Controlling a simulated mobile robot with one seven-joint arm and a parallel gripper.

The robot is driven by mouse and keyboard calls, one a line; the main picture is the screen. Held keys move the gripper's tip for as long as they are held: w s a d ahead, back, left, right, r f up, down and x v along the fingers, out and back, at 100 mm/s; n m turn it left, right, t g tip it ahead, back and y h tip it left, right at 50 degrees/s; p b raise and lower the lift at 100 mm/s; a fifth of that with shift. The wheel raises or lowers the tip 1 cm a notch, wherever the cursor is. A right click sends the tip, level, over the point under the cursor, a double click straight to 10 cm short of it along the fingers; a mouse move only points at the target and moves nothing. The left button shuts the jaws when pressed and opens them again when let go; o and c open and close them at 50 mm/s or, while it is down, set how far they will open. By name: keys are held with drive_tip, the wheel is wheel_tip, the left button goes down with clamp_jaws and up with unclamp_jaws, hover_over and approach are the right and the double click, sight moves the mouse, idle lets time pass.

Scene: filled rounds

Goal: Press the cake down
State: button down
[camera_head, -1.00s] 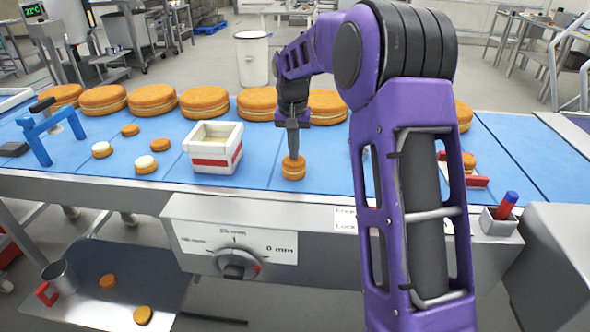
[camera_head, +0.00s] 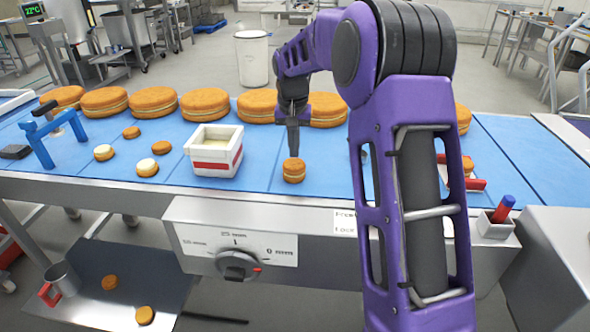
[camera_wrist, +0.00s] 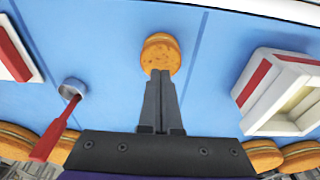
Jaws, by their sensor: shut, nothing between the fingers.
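A small round sandwich cake (camera_head: 294,170), orange-brown with a pale filling layer, sits on the blue belt in front of my arm. It also shows in the wrist view (camera_wrist: 160,55), just beyond my fingertips. My gripper (camera_head: 293,152) is shut and empty, pointing down just above and behind the cake. In the wrist view the closed fingertips (camera_wrist: 160,75) overlap the cake's near edge; whether they touch it I cannot tell.
A white box with a red stripe (camera_head: 214,150) stands left of the cake. Several large cakes (camera_head: 205,104) line the belt's back. Small cakes (camera_head: 147,167) and a blue frame (camera_head: 42,145) are at left. A red-handled tool (camera_wrist: 55,130) lies at left in the wrist view.

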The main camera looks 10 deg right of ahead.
wheel_tip(320, 180, up, 6)
drive_tip(key=p, duration=0.4)
drive_tip(key=shift+p, duration=0.3)
idle(0.3)
